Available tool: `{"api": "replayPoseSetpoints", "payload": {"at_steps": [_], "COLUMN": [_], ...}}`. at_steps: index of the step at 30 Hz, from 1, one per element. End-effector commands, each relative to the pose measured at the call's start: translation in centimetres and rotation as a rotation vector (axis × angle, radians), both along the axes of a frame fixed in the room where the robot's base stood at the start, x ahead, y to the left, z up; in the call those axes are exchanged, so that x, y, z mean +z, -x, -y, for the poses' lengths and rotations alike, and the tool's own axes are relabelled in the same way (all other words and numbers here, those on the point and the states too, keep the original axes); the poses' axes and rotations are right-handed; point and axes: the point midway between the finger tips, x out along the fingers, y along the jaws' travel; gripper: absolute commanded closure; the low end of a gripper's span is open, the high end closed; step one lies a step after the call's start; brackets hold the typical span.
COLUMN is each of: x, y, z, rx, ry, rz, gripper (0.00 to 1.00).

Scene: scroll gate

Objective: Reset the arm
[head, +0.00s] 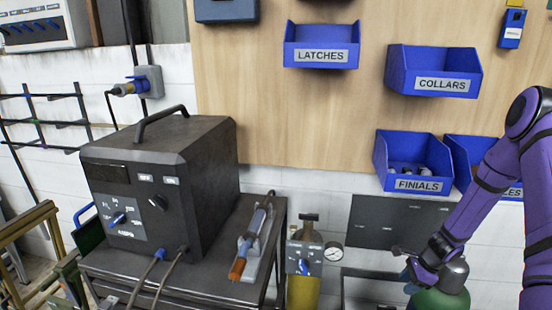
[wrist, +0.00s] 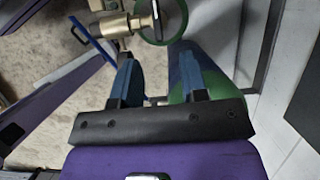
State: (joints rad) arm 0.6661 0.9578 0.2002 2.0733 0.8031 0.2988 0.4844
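My purple arm reaches down at the right of the head view. My gripper (head: 410,270) is small there, beside the grey top (head: 453,276) of a green gas cylinder (head: 440,299). In the wrist view my gripper (wrist: 156,58) has its two blue fingers spread apart, with nothing held between them. The green cylinder body (wrist: 203,78) shows behind the right finger. I cannot tell whether a finger touches it.
A dark welding machine (head: 160,180) stands on a metal cart at the left, with a torch (head: 252,240) beside it. Blue bins labelled LATCHES (head: 321,47), COLLARS (head: 433,73) and FINIALS (head: 412,165) hang on the wooden board. A regulator with a gauge (head: 333,252) stands left of my gripper.

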Motion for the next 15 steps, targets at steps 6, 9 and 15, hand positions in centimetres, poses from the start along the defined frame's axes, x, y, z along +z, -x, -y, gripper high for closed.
{"api": "replayPoseSetpoints", "payload": {"at_steps": [6,9,15], "x": [7.9,11.7,19.1], "y": [-1.8,-2.2,-2.0], "z": [-1.4,-2.4,-4.8], "rx": [0.193,0.293,0.49], "ry": [0.063,0.094,0.159], "rz": [0.097,0.14,0.22], "gripper": [0.6,0.6,0.6]}}
